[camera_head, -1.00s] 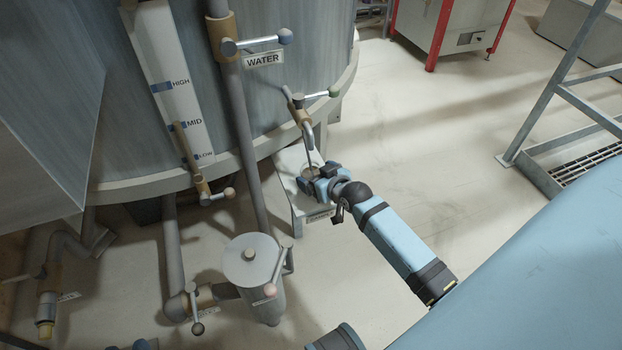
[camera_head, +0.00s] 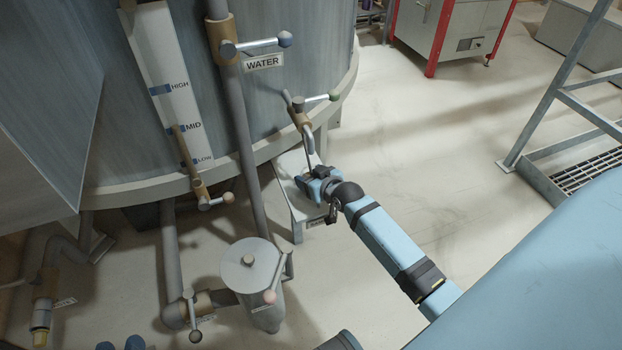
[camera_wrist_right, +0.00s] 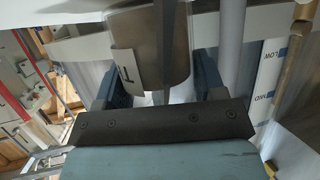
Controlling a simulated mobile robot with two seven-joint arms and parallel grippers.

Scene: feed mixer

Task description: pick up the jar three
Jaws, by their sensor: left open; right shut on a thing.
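My right gripper (camera_head: 308,184) is at the small stand under the sampling tap in the head view. It is shut on a jar (camera_wrist_right: 160,45), which shows between the two blue fingers in the right wrist view as a grey-brown cylinder. The jar bears a white label (camera_wrist_right: 126,71) with a dark mark that I cannot read surely, so I cannot tell whether it is jar three. In the head view the fingers hide most of the jar. My left gripper (camera_head: 120,345) shows only its blue fingertips at the bottom edge, apart and empty.
The pale stand (camera_head: 281,168) is beside the big tank (camera_head: 300,60). A lidded grey canister (camera_head: 252,268) stands nearer. Open floor (camera_head: 420,130) lies to the right.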

